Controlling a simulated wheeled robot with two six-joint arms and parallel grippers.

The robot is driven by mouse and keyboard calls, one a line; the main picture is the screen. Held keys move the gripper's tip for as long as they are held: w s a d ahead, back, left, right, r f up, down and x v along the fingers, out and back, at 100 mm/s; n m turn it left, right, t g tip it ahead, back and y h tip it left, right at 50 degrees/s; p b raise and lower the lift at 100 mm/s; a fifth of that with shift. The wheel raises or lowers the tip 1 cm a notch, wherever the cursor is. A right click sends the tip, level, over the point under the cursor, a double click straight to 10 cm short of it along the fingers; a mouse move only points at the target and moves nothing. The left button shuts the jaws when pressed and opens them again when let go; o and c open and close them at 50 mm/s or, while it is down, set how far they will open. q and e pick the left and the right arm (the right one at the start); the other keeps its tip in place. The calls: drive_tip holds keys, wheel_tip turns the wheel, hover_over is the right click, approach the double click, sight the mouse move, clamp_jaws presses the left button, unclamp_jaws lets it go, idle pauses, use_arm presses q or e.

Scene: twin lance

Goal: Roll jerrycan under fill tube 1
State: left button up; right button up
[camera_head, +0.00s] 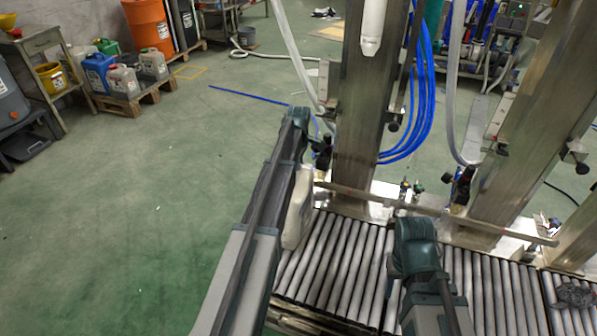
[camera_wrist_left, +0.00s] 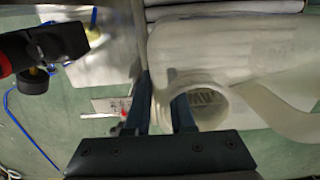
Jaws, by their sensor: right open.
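The white jerrycan (camera_head: 298,208) stands at the left end of the roller conveyor (camera_head: 335,270), partly hidden behind my left arm. In the left wrist view, the jerrycan (camera_wrist_left: 235,50) shows its round open neck close to my left gripper (camera_wrist_left: 163,105). The two fingers are a little apart. One overlaps the neck opening and white plastic shows between them. Whether they grip it I cannot tell. My right gripper (camera_head: 416,245) is over the rollers, right of the jerrycan, and open with nothing seen in it. A white fill tube (camera_head: 371,25) hangs above; its number is not visible.
A metal rail (camera_head: 430,208) runs along the conveyor's far side, before steel posts (camera_head: 365,110). Blue hoses (camera_head: 422,95) hang between the posts. Several other cans (camera_head: 122,80) sit on a pallet at the upper left.

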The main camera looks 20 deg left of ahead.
use_arm(q)
clamp_jaws()
idle(1.0)
